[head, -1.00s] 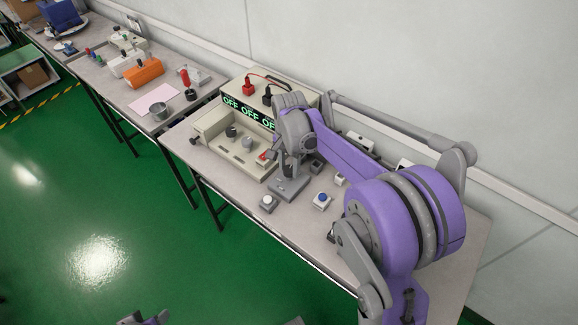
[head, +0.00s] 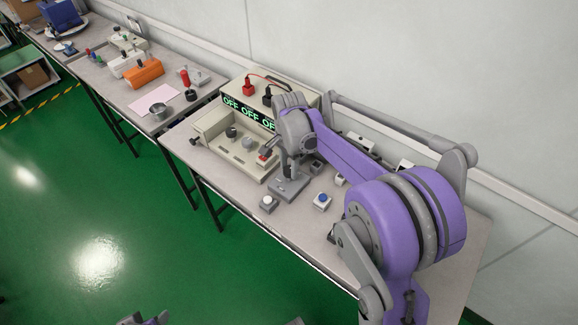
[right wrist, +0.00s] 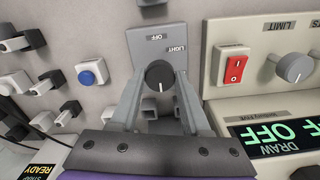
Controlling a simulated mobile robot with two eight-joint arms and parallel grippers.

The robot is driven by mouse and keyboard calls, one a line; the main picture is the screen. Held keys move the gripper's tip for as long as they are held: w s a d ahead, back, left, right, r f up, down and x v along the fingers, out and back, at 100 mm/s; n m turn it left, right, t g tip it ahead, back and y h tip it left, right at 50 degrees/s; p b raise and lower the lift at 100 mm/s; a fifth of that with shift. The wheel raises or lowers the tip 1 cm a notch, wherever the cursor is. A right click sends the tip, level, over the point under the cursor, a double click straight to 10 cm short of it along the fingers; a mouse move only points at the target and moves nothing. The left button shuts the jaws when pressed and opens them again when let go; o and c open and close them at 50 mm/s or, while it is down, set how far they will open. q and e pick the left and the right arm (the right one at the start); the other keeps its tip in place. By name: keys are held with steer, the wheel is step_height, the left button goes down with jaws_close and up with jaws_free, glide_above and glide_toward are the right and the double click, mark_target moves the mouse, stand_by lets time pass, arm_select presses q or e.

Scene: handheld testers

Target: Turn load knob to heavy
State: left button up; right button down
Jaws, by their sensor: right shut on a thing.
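The load knob (right wrist: 159,75) is a dark round knob with a white pointer mark, on a grey plate (right wrist: 170,40) lettered OFF and LIGHT in the right wrist view. The mark faces the lower edge of that picture, away from both words. No heavy label shows there. My right gripper (right wrist: 159,82) is shut on the knob, with one finger on each side. In the head view the grey plate (head: 288,189) shows under my right gripper (head: 289,172), which hides the knob.
A beige tester (head: 210,125) with OFF displays stands left of the plate. Its red switch (right wrist: 235,68) and grey limit knob (right wrist: 294,68) are close to the right finger. A blue button box (right wrist: 91,73) stands on the other side. A second table (head: 185,115) holds other devices.

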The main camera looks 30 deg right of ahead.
mark_target(289, 170)
steer(key=shift+c, duration=1.9)
jaws_free()
steer(key=shift+r, duration=0.1)
step_height(289, 170, up, 11)
steer(key=p, duration=0.1)
steer(key=s+a+f+n+t+p, duration=0.1)
steer(key=s+a+n+t+p, duration=0.1)
steer(key=s+a+n, duration=0.3)
steer(key=s+a+f+n+t+p, duration=0.2)
steer(key=s+a+n, duration=0.3)
steer(key=s+n, duration=0.6)
steer(key=s+t+p, duration=0.1)
steer(key=s, duration=0.4)
